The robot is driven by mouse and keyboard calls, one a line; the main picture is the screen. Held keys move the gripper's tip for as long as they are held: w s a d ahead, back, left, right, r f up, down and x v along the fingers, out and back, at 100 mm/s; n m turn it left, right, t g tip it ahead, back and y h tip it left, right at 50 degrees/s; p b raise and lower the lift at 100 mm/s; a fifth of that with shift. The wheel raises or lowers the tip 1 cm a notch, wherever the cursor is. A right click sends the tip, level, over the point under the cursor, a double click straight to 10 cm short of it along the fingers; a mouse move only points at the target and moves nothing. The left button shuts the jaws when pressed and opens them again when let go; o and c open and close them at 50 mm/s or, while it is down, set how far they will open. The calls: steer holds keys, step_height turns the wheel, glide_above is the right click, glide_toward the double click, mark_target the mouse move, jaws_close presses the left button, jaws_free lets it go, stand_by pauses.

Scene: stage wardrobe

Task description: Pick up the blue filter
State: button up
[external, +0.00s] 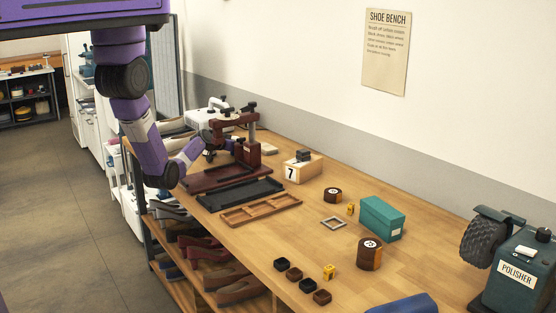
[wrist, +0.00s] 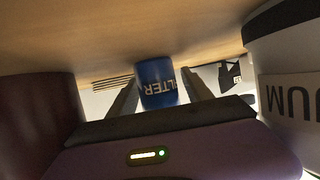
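The blue filter (wrist: 157,84) is a small cylinder with white lettering. It shows in the wrist view, which is upside down, with the wooden bench top above it. My gripper (wrist: 160,72) has one dark finger on each side of the filter. The fingers are apart, and a narrow gap shows on the right; contact on the left cannot be told. In the external view my gripper (external: 213,140) is low over the far end of the bench, and the filter is hidden there behind the arm and machines.
In the wrist view a white canister (wrist: 290,95) stands close on the right and a dark red body (wrist: 38,115) close on the left. In the external view a dark red press (external: 247,152), trays (external: 262,211) and a numbered block (external: 303,169) lie near my gripper.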

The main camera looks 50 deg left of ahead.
jaws_close()
steer(key=shift+r, duration=0.15)
